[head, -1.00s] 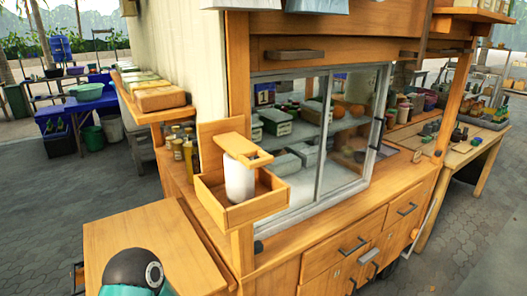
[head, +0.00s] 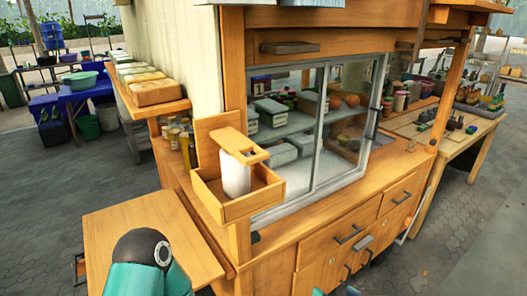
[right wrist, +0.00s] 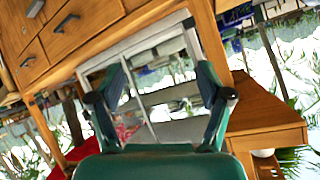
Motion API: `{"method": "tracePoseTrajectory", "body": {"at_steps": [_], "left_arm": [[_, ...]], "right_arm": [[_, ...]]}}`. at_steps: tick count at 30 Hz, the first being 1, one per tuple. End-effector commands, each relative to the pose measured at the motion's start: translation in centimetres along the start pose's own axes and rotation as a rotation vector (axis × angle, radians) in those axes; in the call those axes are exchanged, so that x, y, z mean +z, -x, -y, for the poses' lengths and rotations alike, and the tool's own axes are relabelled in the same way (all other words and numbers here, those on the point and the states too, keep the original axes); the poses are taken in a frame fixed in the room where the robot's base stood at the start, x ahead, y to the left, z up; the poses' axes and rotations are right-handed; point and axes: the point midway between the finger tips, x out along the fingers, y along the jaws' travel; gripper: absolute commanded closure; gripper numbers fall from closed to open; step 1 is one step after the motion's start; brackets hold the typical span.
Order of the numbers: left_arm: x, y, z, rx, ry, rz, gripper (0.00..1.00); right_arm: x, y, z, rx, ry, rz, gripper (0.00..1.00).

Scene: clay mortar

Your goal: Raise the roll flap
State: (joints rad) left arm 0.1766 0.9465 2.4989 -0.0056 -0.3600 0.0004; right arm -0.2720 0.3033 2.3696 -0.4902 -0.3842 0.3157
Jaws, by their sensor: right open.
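A small open wooden box (head: 238,203) is fixed at the near corner of the cart in the head view. A white roll (head: 236,178) stands upright in it. A light wooden flap (head: 240,146) with an opening lies lowered across the roll's top, against an upright back board. My right gripper (right wrist: 162,75) is open and empty in the right wrist view, with the cart's window frame beyond its fingers. Only small teal parts of it show at the head view's bottom edge (head: 334,291), below the drawers and apart from the flap. My left gripper is out of view.
A sliding glass window (head: 318,130) stands right of the box, with drawers (head: 350,232) below. Jars (head: 183,140) stand behind the box, under a side shelf (head: 150,108). A wooden side table (head: 190,222) juts out at front left. Paved floor is free at right.

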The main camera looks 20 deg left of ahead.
Motion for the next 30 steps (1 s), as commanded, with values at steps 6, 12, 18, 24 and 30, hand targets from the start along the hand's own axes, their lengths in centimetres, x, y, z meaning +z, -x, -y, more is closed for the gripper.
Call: {"method": "tracePoseTrajectory", "body": {"at_steps": [6,12,18,24,30], "left_arm": [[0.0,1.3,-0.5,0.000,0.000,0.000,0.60],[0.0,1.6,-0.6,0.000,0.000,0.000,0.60],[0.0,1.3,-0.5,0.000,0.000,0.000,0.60],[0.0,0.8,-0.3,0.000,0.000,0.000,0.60],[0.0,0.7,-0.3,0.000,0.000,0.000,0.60]], "right_arm": [[-13.9,10.8,11.6,-0.186,0.285,-0.338,0.22],[-17.6,17.0,16.4,-0.264,0.400,-0.478,0.22],[-18.4,16.9,17.6,-0.278,0.419,-0.498,0.22],[-19.7,14.1,18.7,-0.278,0.417,-0.495,0.22],[-21.5,10.4,20.2,-0.278,0.416,-0.495,0.22]]}}
